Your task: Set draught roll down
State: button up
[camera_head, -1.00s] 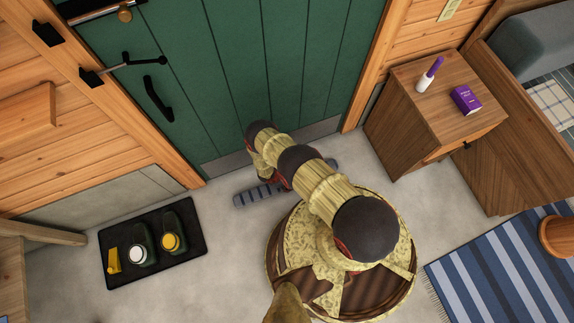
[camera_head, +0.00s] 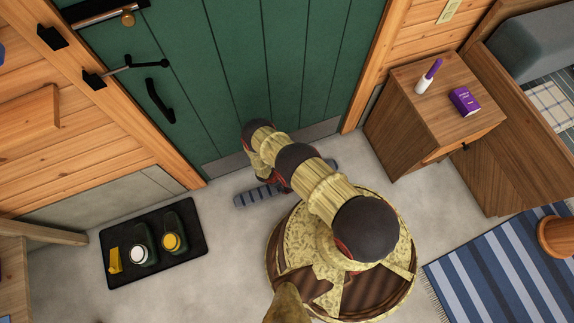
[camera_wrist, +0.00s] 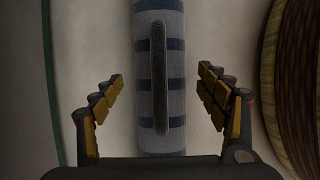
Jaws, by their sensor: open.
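The draught roll (camera_head: 256,194) is a long grey cylinder with dark blue stripes. It lies on the floor a little in front of the green door, roughly along its foot. In the wrist view the draught roll (camera_wrist: 175,100) runs top to bottom between the fingers, with a dark grey strap along its top. My gripper (camera_wrist: 160,95) is open, with a finger on each side of the roll and a visible gap on both sides. In the head view my arm hides the gripper and the middle of the roll.
The green door (camera_head: 230,80) is shut behind the roll. A black tray (camera_head: 191,253) with boots and a yellow item lies to the left. A wooden nightstand (camera_head: 400,140) stands right, near a striped blue rug (camera_head: 500,265). Bare floor lies between tray and roll.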

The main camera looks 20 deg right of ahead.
jog(key=p+v, duration=0.3)
jog(key=v, duration=0.6)
jog(key=shift+a+r+p, duration=0.15)
jog(key=shift+r+p, duration=0.2)
